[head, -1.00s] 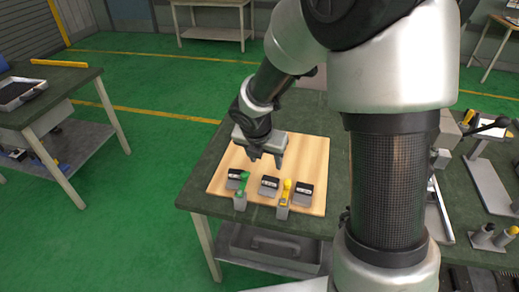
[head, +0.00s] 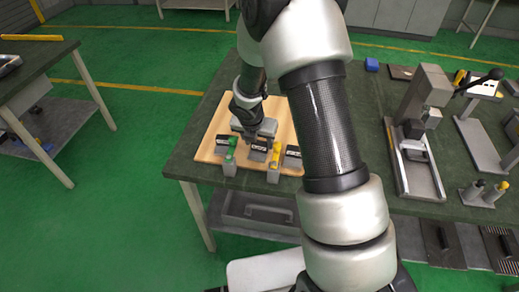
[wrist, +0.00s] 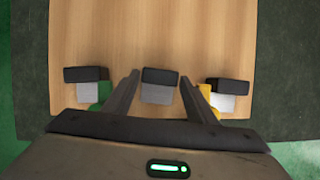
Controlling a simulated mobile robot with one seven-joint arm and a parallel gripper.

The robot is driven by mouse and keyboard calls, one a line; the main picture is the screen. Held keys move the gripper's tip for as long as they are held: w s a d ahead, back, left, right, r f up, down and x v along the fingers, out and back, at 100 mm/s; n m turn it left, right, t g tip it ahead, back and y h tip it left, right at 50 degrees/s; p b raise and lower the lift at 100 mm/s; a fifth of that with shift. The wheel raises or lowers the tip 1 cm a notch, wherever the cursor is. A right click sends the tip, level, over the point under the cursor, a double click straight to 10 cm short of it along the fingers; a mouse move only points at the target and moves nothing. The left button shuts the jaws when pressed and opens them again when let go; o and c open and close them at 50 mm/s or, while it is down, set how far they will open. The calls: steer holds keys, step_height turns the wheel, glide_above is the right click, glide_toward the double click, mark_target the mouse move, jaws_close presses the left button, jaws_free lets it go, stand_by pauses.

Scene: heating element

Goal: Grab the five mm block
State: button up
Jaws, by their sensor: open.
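Three dark-topped grey blocks stand in a row on a wooden board (head: 210,145): a left block (head: 222,141), a middle block (head: 258,147) and a right block (head: 293,152). Their size labels are too small to read, so I cannot tell which is the five mm one. My gripper (head: 259,140) is open and low over the middle block. In the wrist view, my gripper's fingers (wrist: 158,80) point to either side of the middle block (wrist: 160,92), with gaps on both sides. The left block (wrist: 86,75) and right block (wrist: 228,86) lie outside the fingers.
A lever press (head: 425,110) stands right of my arm on the dark table (head: 195,165). The board behind the blocks is clear.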

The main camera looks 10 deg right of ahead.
steer(key=x, duration=0.2)
steer(key=shift+w+d+f, duration=0.1)
steer(key=shift+w+f, duration=0.05)
steer(key=shift+f, duration=0.1)
steer(key=c, duration=0.8)
steer(key=shift+r, duration=0.15)
